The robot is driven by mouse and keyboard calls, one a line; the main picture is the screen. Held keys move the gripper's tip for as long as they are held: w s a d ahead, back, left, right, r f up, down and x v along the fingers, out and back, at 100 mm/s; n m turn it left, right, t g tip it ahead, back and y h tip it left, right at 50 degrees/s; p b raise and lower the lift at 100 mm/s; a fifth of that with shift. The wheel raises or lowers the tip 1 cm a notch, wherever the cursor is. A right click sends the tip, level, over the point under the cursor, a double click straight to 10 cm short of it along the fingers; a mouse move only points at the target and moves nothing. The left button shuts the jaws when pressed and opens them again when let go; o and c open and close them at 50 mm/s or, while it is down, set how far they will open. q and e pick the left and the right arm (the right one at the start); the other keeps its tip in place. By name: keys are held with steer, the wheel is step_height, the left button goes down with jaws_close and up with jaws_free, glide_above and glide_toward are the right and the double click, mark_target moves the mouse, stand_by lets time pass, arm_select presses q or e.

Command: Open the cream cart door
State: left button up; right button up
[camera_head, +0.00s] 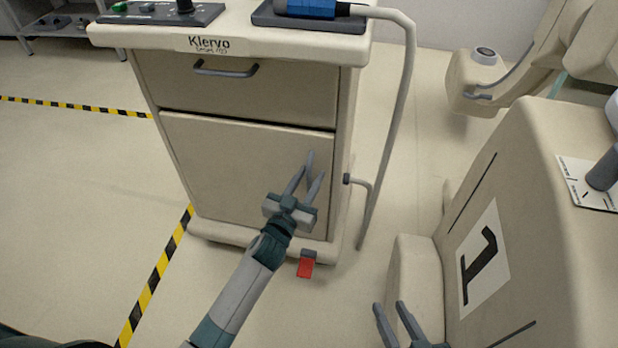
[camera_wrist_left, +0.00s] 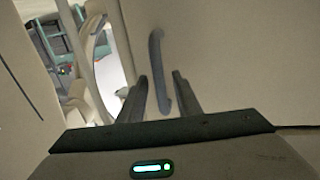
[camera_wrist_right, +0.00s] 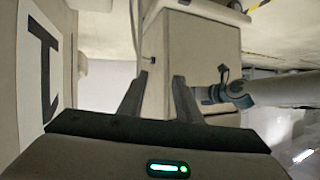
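The cream cart (camera_head: 250,45) stands in the middle of the head view. Its lower door (camera_head: 225,170) looks shut, flush with the front. A grey vertical door handle (camera_head: 310,158) is near the door's right edge, and it also shows in the left wrist view (camera_wrist_left: 156,45). My left gripper (camera_head: 312,171) is open at the handle, whose lower part lies between its fingers (camera_wrist_left: 160,76). I cannot tell whether they touch it. My right gripper (camera_head: 393,304) is open and empty, low in front of the cart and to its right; its fingers also show in the right wrist view (camera_wrist_right: 162,75).
A drawer (camera_head: 235,85) with a grey handle is above the door. A red pedal (camera_head: 306,265) sticks out at the cart's base. A grey hose (camera_head: 405,90) hangs at its right side. A large cream machine (camera_head: 530,230) stands at right. Floor is clear at left, beyond striped tape (camera_head: 155,275).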

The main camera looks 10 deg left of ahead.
arm_select(q)
jaws_close()
steer(key=shift+s, duration=0.1)
